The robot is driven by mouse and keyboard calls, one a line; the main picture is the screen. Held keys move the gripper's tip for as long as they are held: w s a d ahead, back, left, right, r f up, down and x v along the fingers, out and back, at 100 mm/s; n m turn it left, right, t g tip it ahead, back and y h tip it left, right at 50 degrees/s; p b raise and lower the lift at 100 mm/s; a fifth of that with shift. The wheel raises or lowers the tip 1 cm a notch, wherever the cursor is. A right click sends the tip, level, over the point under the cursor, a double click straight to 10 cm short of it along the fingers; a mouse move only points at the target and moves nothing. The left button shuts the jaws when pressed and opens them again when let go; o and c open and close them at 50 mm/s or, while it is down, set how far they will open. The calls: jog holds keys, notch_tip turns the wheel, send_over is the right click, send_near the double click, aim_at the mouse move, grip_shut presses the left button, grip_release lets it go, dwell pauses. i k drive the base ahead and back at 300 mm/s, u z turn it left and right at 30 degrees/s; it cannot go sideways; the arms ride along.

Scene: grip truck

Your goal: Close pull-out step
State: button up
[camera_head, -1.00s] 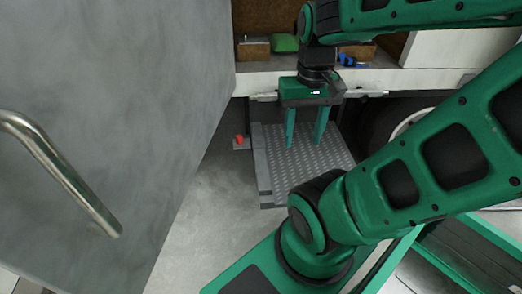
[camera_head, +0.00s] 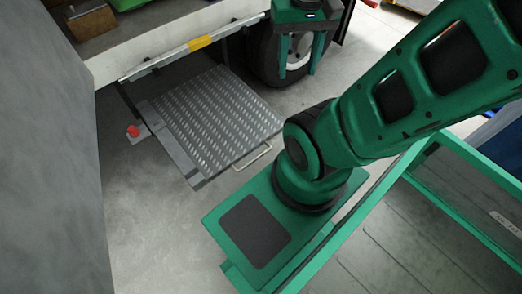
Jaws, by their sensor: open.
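The pull-out step (camera_head: 215,118) is a grey treaded metal plate that sticks out from under the truck's sill. A thin metal handle (camera_head: 252,157) shows at its front edge. My gripper (camera_head: 300,72) is open and empty at the top of the view, with its two green fingers pointing down. It is to the right of the step in the picture, in front of the truck wheel. I cannot tell its exact height or distance from the step.
A truck wheel (camera_head: 268,55) is right of the step. A red knob (camera_head: 133,131) sits on a small plate at the step's left. The grey door (camera_head: 50,170) fills the left side. A rail with a yellow band (camera_head: 200,42) runs above the step. Floor (camera_head: 150,225) in front is clear.

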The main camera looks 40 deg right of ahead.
aim_at(214, 120)
jog(key=u, duration=0.3)
jog(key=k, duration=1.85)
jog(key=z, duration=0.35)
jog(key=i, duration=1.05)
jog(key=u, duration=0.05)
